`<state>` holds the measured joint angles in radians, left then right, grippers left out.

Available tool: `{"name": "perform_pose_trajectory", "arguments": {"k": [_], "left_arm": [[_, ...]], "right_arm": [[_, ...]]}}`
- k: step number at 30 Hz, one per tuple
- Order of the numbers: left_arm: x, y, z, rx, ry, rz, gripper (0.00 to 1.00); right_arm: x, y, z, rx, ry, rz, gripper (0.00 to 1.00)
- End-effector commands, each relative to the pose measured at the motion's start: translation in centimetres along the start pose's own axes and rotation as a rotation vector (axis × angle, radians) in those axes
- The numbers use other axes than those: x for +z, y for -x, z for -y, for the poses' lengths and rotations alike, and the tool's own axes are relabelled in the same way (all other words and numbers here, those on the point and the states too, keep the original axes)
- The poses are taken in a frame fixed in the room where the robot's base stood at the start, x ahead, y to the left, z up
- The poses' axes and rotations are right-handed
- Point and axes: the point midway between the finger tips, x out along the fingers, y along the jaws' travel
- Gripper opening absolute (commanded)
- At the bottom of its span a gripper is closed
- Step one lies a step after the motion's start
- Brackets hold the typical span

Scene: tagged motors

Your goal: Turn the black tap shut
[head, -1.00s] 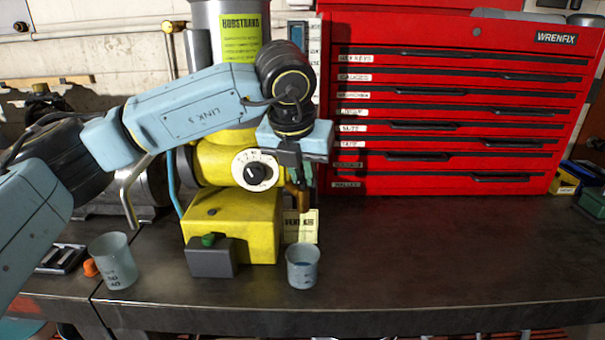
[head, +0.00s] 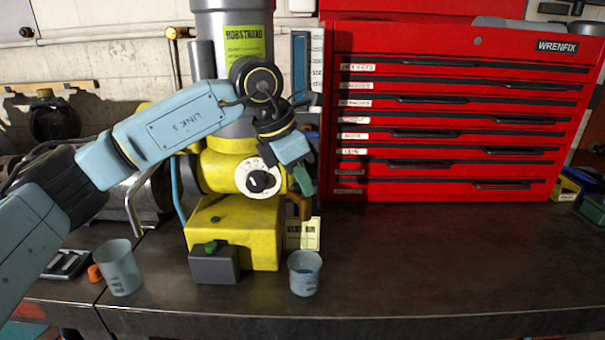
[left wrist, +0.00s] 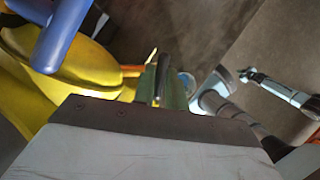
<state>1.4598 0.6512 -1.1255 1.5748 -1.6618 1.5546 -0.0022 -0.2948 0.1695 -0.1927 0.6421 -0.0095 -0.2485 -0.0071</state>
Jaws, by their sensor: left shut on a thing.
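My left gripper (head: 303,180) is at the right side of the yellow machine (head: 235,222), with its green fingers tilted down to the right. In the left wrist view the fingers (left wrist: 164,88) are closed around a dark narrow bar, the black tap's handle (left wrist: 160,80). The gripper hides most of the tap in the head view. A brown-orange spout part (head: 304,207) shows just below the fingers. A small beaker (head: 304,274) stands below it on the bench.
A second beaker (head: 119,268) stands at the left beside an orange cap (head: 95,273). A grey box with a green button (head: 212,266) sits in front of the machine. A red tool chest (head: 440,110) stands behind. The bench's right half (head: 440,260) is clear.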

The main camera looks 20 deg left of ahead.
Motion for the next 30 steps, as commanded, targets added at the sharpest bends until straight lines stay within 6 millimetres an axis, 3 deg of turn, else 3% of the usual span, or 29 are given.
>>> {"name": "perform_pose_trajectory", "arguments": {"k": [3,26,27,30], "left_arm": [[0.12,0.22,-0.07,-0.023,-0.056,0.002,0.00],[0.09,0.11,-0.12,-0.056,-0.141,0.002,0.00],[0.09,0.11,-0.12,-0.056,-0.141,0.002,0.18],[0.07,0.09,-0.12,-0.056,-0.141,0.001,0.32]], "right_arm": [[0.99,0.26,0.11,-0.002,0.005,0.006,0.00],[0.72,0.71,0.55,-0.008,-0.001,0.003,0.00],[0.72,0.71,0.55,-0.008,-0.001,0.003,0.00],[0.72,0.71,0.55,-0.008,-0.001,0.003,0.00]]}}
